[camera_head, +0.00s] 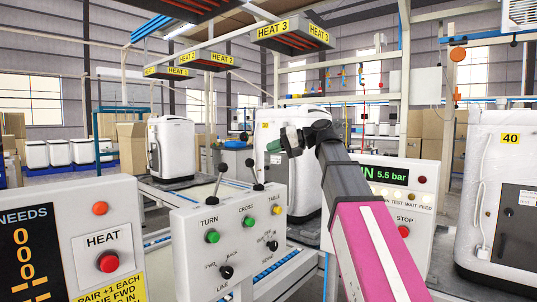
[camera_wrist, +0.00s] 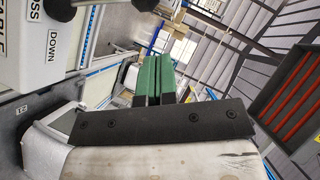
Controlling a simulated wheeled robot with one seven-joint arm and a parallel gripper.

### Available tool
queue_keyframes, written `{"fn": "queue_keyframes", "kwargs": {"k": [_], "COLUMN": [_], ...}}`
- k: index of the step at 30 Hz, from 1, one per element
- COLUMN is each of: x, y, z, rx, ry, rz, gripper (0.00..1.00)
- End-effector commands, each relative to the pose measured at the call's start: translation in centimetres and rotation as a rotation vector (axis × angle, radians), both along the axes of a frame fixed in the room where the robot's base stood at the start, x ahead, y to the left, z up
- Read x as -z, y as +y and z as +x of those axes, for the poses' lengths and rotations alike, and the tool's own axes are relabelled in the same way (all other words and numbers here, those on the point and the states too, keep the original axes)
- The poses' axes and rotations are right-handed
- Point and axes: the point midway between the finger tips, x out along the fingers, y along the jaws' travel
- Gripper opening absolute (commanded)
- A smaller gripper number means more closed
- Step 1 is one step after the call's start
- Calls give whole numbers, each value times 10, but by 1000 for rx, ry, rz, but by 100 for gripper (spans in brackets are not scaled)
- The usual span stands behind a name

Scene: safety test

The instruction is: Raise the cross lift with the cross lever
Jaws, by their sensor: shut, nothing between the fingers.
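My gripper (camera_head: 277,145) has green fingers pointing left, held in the air above and behind the control box. In the wrist view the fingers (camera_wrist: 153,80) are side by side, shut and empty. The white control box (camera_head: 190,255) has labels TURN, CROSS and TABLE. A black-knobbed lever (camera_head: 251,165) rises near the CROSS label, and another lever (camera_head: 220,172) rises near TURN. My gripper is apart from both. In the wrist view a label ending in "OSS" with DOWN (camera_wrist: 50,45) shows beside a black knob (camera_wrist: 60,9). I cannot tell which part is the cross lift.
A panel with a red HEAT button (camera_head: 107,262) stands left of the box. A 5.5 bar panel (camera_head: 395,178) with a red STOP button stands right, partly behind my arm. White machines (camera_head: 172,148) stand behind. HEAT 3 units (camera_head: 293,35) hang overhead.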

Motion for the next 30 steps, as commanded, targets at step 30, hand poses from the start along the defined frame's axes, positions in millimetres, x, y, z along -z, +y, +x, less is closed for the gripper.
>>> {"fn": "queue_keyframes", "kwargs": {"k": [30], "x": [-28], "y": [-76], "z": [-14], "rx": [0], "ry": [0], "rz": [0], "gripper": [0]}}
